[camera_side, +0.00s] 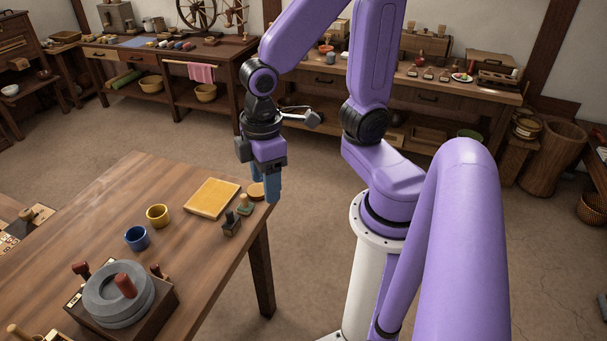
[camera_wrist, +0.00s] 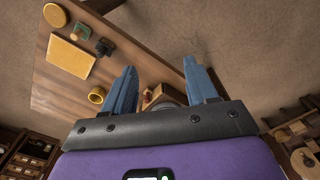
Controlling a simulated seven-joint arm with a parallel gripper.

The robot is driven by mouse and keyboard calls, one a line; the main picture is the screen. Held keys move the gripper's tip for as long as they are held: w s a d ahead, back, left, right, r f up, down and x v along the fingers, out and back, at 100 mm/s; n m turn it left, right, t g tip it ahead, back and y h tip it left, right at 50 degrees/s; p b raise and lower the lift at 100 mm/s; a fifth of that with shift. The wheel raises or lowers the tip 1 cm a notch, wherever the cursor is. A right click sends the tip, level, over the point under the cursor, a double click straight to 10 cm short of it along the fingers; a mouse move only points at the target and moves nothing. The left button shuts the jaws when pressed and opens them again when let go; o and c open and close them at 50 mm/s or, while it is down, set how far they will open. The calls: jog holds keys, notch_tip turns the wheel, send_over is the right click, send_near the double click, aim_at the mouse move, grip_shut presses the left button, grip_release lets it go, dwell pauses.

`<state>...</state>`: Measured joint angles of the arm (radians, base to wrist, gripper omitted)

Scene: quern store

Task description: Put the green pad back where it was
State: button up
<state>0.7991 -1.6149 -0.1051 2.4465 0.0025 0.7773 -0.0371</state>
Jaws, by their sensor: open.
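A small green pad with a wooden knob (camera_side: 245,208) sits on the table near its right corner, beside a dark block. It also shows in the wrist view (camera_wrist: 83,34), at the upper left. My gripper (camera_side: 273,196) is above the right edge of the table, to the right of the green pad and apart from it. In the wrist view my gripper's two blue fingers (camera_wrist: 160,64) are spread with nothing held between them.
A dark block (camera_side: 231,227), a yellow board (camera_side: 212,198) and a round tan disc (camera_side: 256,190) lie close to the green pad. A yellow cup (camera_side: 157,215), a blue cup (camera_side: 137,238) and a grey quern (camera_side: 119,303) stand farther left. Bare table (camera_side: 75,225) lies left of the cups.

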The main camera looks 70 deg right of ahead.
jog(key=s+r+n, duration=0.2)
jog(key=s, duration=0.5)
jog(key=shift+s+d+r+n, duration=0.25)
jog(key=shift+r+n, duration=0.05)
jog(key=shift+n, duration=0.1)
dwell(0.7)
